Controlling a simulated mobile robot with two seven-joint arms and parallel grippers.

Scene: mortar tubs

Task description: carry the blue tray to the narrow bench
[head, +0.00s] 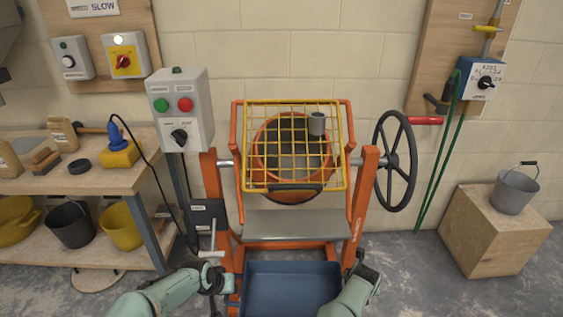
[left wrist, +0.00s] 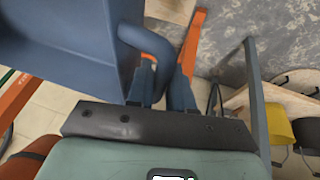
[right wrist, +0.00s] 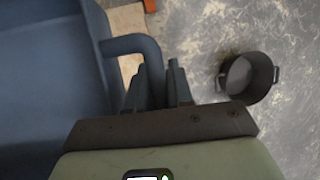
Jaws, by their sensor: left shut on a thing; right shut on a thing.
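The blue tray (head: 290,284) is at the bottom middle of the head view, in front of the orange mixer; the part of its inside that shows is empty. My left gripper (head: 228,283) is at its left side, shut on a blue handle (left wrist: 150,42) in the left wrist view. My right gripper (head: 358,268) is at its right side, shut on the other handle (right wrist: 140,45) in the right wrist view. A wooden bench (head: 95,180) with a lower shelf stands at the left; I cannot tell whether it is the narrow bench.
The orange mixer (head: 367,205) has a yellow grid (head: 293,145) with a grey cup (head: 316,123) on it, and a handwheel (head: 394,160). A wooden block (head: 490,232) with a grey bucket (head: 514,190) stands right. A dark pot (right wrist: 247,78) is on the floor beside the tray.

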